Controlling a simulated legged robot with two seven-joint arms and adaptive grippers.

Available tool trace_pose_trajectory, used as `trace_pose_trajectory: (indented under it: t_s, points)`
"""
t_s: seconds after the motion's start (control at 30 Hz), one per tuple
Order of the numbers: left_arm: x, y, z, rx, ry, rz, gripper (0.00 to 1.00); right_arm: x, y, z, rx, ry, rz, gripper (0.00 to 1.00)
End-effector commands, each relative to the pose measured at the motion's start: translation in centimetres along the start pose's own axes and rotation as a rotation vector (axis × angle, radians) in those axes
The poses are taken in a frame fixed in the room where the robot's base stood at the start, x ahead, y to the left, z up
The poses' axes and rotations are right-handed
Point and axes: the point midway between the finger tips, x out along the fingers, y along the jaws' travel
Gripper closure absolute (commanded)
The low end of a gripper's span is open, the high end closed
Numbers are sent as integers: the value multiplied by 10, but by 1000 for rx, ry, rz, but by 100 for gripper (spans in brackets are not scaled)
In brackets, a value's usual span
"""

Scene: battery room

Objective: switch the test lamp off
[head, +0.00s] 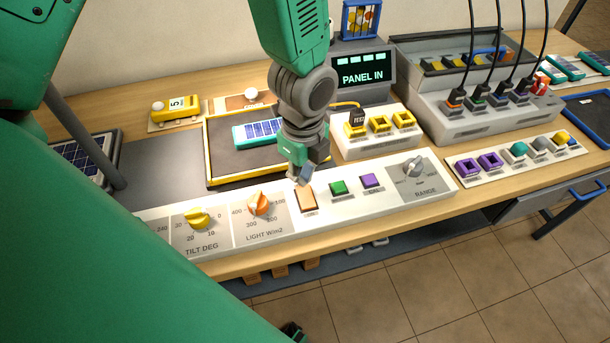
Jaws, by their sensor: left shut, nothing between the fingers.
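A tan-orange rocker switch (307,199) sits on the white control panel (372,203), between the light knob and a green button; its small label is too small to read. My left gripper (303,178) comes down from above with its fingers shut and empty. The fingertips are right at the far end of the rocker; I cannot tell whether they touch it. The rocker's far edge is partly hidden by them. I cannot make out a test lamp for certain. My right gripper is not in view.
On the panel are a yellow tilt knob (199,218), an orange light knob (259,203), a green button (338,187), a purple button (372,180) and a grey range knob (413,167). Behind stand a yellow-edged tray (209,152), a "PANEL IN" display (363,74) and a cabled grey unit (430,112).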

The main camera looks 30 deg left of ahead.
Motion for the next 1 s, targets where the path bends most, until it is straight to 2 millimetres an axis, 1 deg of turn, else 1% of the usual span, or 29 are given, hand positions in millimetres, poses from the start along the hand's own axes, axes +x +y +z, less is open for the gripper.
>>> trace_pose_trajectory:
  t_s: [0.43,1.0]
  points:
    - [6,1,6,0,5,-1,100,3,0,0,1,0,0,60]
    - [14,0,2,1,1,0,100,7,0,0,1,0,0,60]
